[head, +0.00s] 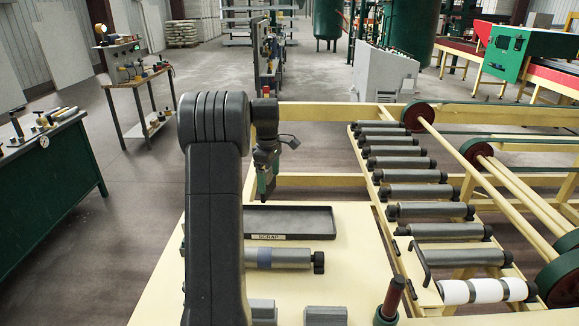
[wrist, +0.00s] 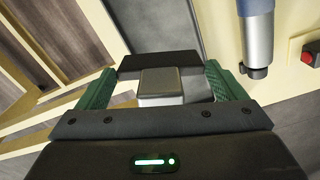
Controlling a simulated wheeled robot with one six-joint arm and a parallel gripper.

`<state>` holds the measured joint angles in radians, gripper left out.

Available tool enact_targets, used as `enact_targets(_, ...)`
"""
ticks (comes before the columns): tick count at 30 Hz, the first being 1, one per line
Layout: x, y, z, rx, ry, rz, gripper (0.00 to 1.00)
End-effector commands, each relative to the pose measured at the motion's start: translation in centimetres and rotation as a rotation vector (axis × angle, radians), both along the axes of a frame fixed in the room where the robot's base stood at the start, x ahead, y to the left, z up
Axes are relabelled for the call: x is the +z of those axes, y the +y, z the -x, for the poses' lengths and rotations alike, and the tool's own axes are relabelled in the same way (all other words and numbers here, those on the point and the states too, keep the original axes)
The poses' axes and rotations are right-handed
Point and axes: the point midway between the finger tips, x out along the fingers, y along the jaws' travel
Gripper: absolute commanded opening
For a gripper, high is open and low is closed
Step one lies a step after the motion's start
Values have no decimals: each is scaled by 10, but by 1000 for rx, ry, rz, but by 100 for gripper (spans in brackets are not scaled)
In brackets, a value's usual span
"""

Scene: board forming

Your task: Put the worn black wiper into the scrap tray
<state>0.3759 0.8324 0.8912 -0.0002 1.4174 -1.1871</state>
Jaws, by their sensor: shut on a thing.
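My gripper (wrist: 160,85) has green fingers and is shut on the worn black wiper (wrist: 158,63), a dark bar with a grey block (wrist: 160,82) on it, between the fingers in the wrist view. In the head view my gripper (head: 265,186) hangs above the far left end of the scrap tray (head: 327,222). I cannot make out the wiper there. The shallow dark tray, labelled SCRAP, lies on the cream table. Part of the tray (wrist: 172,28) shows beyond the wiper in the wrist view. The tray floor that I can see is bare.
A grey roller with a blue band (head: 285,258) lies in front of the tray; it also shows in the wrist view (wrist: 258,38). Grey blocks (head: 325,316) sit at the table's near edge. A roller conveyor (head: 415,192) stands to the right. The table's left edge is close to my gripper.

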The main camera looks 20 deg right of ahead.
Motion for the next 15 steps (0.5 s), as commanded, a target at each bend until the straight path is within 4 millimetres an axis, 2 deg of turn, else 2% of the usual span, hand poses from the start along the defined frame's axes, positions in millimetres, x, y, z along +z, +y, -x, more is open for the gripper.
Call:
enact_targets(12,1,-1,1,0,-1,-1,65)
enact_targets(15,-5,-1,1,0,0,-1,65)
